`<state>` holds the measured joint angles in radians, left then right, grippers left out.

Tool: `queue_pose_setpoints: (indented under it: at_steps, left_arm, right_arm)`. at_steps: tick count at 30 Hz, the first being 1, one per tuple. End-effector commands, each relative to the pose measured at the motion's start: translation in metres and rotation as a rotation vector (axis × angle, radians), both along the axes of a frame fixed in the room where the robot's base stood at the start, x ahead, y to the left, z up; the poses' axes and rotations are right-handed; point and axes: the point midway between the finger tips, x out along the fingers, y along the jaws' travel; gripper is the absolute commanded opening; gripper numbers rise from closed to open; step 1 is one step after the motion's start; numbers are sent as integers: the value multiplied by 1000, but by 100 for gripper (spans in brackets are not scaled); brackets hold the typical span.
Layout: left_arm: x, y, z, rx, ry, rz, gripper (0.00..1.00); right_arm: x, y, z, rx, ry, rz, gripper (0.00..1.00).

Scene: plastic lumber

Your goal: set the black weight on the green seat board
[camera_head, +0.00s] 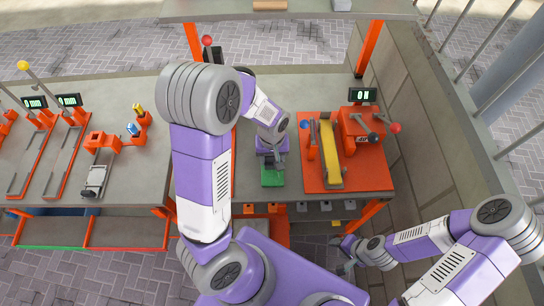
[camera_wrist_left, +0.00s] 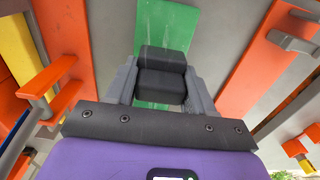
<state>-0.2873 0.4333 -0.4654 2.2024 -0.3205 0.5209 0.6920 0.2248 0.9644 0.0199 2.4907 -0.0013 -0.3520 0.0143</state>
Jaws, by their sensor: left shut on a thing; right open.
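The green seat board (camera_head: 272,178) lies on the grey bench below my left gripper (camera_head: 270,160). In the left wrist view the board (camera_wrist_left: 166,25) runs beneath the black weight (camera_wrist_left: 162,72). My left gripper is shut on this weight, with one grey finger on each side of it. The weight is over the board; I cannot tell if it touches. In the head view the gripper mostly hides the weight. My right gripper (camera_head: 346,252) is open and empty, low in front of the bench.
An orange fixture plate (camera_head: 345,178) with a yellow bar (camera_head: 330,155), levers and a display (camera_head: 363,94) stands right of the board. An orange-railed station (camera_head: 100,140) with tools is on the left. A back shelf (camera_head: 300,10) spans the bench.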

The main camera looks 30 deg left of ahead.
Motion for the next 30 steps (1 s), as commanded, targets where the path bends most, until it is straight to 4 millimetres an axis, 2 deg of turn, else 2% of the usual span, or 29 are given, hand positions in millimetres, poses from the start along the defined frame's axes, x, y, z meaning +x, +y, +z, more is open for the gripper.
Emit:
queue_pose_setpoints:
  at_steps: [30]
  left_arm:
    - [1,0,-19,0,-1,0,0]
  right_arm:
    - [0,0,-15,0,0,0,52]
